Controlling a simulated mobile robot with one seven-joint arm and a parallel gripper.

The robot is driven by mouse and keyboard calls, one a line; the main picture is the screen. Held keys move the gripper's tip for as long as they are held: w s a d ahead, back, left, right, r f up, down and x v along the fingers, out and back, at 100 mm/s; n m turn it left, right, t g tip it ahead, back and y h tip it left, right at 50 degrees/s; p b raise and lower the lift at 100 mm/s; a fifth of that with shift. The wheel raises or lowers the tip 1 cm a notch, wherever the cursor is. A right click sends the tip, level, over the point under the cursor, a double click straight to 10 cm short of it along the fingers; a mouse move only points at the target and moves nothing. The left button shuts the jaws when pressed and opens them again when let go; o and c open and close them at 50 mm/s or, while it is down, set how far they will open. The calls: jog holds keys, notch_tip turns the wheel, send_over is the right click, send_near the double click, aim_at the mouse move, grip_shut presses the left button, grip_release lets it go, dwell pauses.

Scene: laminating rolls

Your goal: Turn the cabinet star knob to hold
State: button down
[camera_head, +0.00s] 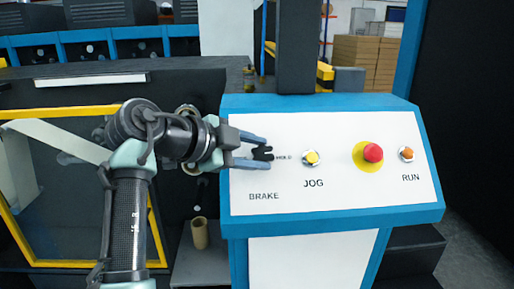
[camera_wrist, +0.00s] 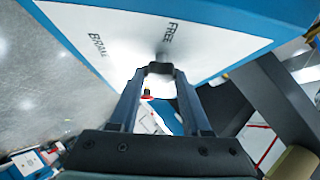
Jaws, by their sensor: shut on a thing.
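The black star knob (camera_head: 263,154) sits at the left of the white panel face, above the word BRAKE. A small label that looks like HOLD is just right of it. My gripper (camera_head: 260,152) reaches in from the left, and its two blue-grey fingers are shut on the knob, one above and one below. In the wrist view, the dark knob (camera_wrist: 160,68) is between the fingertips of my gripper (camera_wrist: 158,75). The FREE label (camera_wrist: 168,38) and the BRAKE label (camera_wrist: 100,47) show beyond it. The knob's exact pointing direction is hidden.
The blue-edged control panel (camera_head: 325,208) also carries a yellow JOG button (camera_head: 311,158), a red mushroom button (camera_head: 373,152) on a yellow disc and an orange RUN button (camera_head: 407,154). A yellow-framed machine guard (camera_head: 75,111) stands at left. A cardboard tube (camera_head: 200,233) stands below my gripper.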

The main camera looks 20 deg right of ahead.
jog(key=shift+m+g+p, duration=0.35)
jog(key=shift+m+g, duration=0.05)
jog(key=shift+m, duration=0.2)
jog(key=shift+c, duration=1.8)
grip_release()
jog(key=shift+w, duration=0.1)
jog(key=b+v, duration=0.1)
jog(key=v, duration=1.2)
jog(key=shift+d+r, duration=0.15)
jog(key=shift+r, duration=0.1)
